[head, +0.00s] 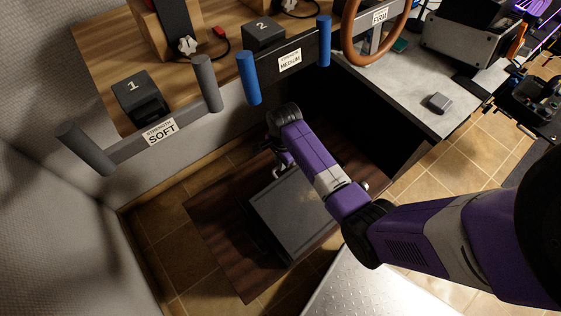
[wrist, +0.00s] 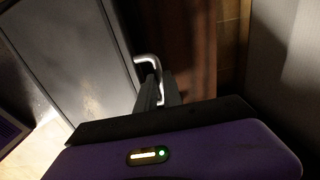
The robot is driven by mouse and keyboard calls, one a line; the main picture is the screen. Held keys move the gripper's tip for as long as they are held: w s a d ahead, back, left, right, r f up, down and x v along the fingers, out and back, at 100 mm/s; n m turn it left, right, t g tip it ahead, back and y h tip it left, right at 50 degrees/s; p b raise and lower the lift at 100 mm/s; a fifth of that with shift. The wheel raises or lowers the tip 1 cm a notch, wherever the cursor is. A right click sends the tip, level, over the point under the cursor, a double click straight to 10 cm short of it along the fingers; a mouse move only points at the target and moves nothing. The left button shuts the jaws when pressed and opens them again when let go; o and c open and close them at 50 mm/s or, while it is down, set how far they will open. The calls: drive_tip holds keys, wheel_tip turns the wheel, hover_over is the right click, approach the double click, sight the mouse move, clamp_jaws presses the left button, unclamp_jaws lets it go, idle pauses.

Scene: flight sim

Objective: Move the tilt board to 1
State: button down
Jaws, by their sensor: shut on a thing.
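The tilt board (head: 225,240) is a dark wood panel with a grey plate (head: 295,215) on top, low on the tiled floor below the shelf. My gripper (head: 283,163) is at the plate's far edge, partly hidden by my arm. In the wrist view, my gripper (wrist: 158,90) is shut on a bent metal handle (wrist: 147,59) beside the grey plate (wrist: 75,50). A black block marked 1 (head: 138,96) stands on the wooden shelf above SOFT, up and left of the board. A block marked 2 (head: 263,34) stands above MEDIUM, almost above the board.
Grey SOFT handles (head: 207,83) and blue MEDIUM handles (head: 248,78) stick out from the shelf front. A pale padded wall (head: 60,240) bounds the left. Bare tiles (head: 165,245) lie between wall and board. A grey table (head: 410,95) stands at right.

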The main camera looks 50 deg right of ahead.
drive_tip(key=f+b, duration=0.1)
drive_tip(key=w+f+b, duration=0.1)
drive_tip(key=f, duration=0.1)
drive_tip(key=shift+w+d+f, duration=0.1)
drive_tip(key=shift+d, duration=0.05)
idle(0.3)
drive_tip(key=c, duration=1.8)
unclamp_jaws()
drive_tip(key=shift+o, duration=0.2)
drive_tip(key=r, duration=0.5)
drive_tip(key=r+p, duration=0.1)
drive_tip(key=r, duration=0.1)
drive_tip(key=shift+s+r, duration=0.3)
drive_tip(key=shift+r, duration=0.1)
